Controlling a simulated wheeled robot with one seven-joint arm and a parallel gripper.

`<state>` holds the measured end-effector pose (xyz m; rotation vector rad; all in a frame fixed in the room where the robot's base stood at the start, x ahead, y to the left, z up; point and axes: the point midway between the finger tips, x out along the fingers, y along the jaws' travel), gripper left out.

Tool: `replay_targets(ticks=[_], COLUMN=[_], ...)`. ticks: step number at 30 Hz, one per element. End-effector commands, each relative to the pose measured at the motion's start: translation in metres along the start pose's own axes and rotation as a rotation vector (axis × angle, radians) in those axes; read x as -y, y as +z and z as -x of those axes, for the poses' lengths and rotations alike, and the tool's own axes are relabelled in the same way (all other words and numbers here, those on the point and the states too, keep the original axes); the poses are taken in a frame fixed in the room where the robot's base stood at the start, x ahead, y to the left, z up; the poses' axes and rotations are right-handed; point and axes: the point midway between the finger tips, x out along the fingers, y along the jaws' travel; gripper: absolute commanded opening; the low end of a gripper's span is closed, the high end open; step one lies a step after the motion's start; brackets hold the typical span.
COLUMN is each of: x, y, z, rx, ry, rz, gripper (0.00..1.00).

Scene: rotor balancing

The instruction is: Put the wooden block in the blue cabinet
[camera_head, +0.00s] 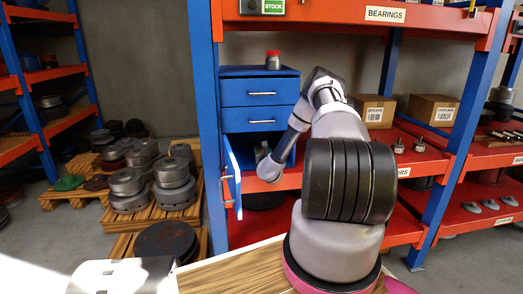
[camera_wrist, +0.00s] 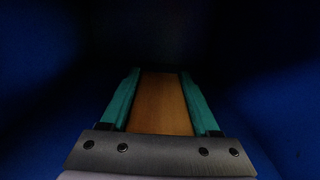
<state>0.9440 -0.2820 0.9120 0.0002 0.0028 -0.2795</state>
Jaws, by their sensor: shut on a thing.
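The blue cabinet (camera_head: 234,92) stands on the orange shelf, with two shut drawers and a lower compartment. Its lower door (camera_head: 233,175) is swung open towards me. My gripper (camera_head: 262,150) reaches into that lower compartment, and my arm partly hides it in the head view. In the wrist view my gripper (camera_wrist: 160,76) has its teal fingers shut on the wooden block (camera_wrist: 161,105), an orange-brown piece held between them. Dark blue surfaces surround it there. Whether the block touches the cabinet floor cannot be told.
A small red-capped item (camera_head: 272,60) stands on the cabinet top. Cardboard boxes (camera_head: 432,109) sit on the shelf to the right. A blue shelf post (camera_head: 205,120) stands just left of the open door. Pallets with metal rotors (camera_head: 173,182) are on the floor at left.

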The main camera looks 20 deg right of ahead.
Motion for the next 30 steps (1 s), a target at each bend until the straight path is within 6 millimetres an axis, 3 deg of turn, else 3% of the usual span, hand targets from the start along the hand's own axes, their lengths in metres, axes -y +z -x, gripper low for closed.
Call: replay_targets(ticks=[11,12,14,25,30], x=[0.000,0.000,0.000,0.001,0.000], y=[-0.004,-0.004,-0.004,-0.001,-0.001], z=[-0.005,-0.005,-0.005,-0.005,0.018], rx=[0.003,0.003,0.003,0.004,0.001], ry=[-0.001,-0.001,-0.001,-0.001,0.002], rz=[-0.001,-0.001,-0.001,-0.001,0.000], gripper=[0.00,0.70,0.92,0.92,0.92])
